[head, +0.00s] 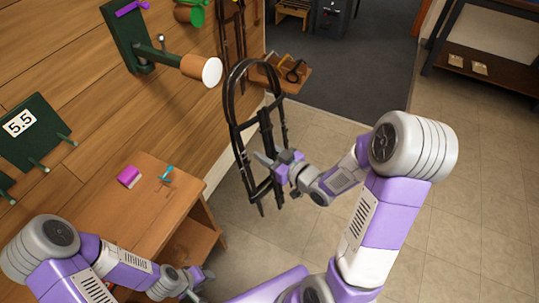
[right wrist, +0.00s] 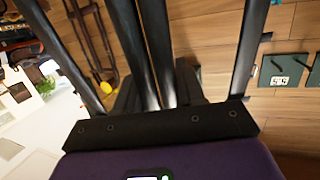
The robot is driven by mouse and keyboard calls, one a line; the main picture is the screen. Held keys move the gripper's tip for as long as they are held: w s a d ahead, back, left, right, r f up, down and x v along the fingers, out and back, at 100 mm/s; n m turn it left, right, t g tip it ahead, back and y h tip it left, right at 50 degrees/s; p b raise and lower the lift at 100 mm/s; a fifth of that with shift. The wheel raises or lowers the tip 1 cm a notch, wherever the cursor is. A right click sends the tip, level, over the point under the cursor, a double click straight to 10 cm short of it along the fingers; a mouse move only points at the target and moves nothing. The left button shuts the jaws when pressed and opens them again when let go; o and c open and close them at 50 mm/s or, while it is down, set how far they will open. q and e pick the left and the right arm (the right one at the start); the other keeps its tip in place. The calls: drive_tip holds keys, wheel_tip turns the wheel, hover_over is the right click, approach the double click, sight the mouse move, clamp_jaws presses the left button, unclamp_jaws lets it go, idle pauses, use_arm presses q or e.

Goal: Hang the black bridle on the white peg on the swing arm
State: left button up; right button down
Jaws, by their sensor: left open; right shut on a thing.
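The black bridle (head: 235,103) hangs as a long loop of straps in the middle of the head view. My right gripper (head: 272,163) is shut on it partway down. In the right wrist view dark bridle straps (right wrist: 160,50) run up from the jaws. A dark green wall bracket (head: 127,38) carries an arm ending in a thick tan cylinder with a white end face (head: 211,72), which looks like the white peg. The bridle's top is right of this peg and apart from it. My left gripper (head: 203,281) is open and empty, low beside the wooden cabinet.
A wooden cabinet (head: 140,196) at the wall bears a pink block (head: 129,176) and a teal item (head: 167,174). A green board marked 5.5 (head: 34,131) has short pegs. Another bridle (head: 232,40) hangs behind, near a wooden wall shelf (head: 290,78).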

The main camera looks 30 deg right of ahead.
drive_tip(key=shift+s+d+r, duration=0.15)
drive_tip(key=shift+s+d, duration=0.1)
drive_tip(key=shift+s, duration=0.1)
drive_tip(key=w+a+f+b, duration=0.1)
drive_tip(key=w+a+f, duration=0.1)
drive_tip(key=w+a, duration=0.6)
drive_tip(key=shift+w+f+b, duration=0.15)
drive_tip(key=shift+w+b, duration=0.25)
drive_tip(key=shift+w, duration=0.85)
idle(0.5)
drive_tip(key=shift+s+a+f, duration=0.15)
drive_tip(key=shift+f, duration=0.05)
idle(0.4)
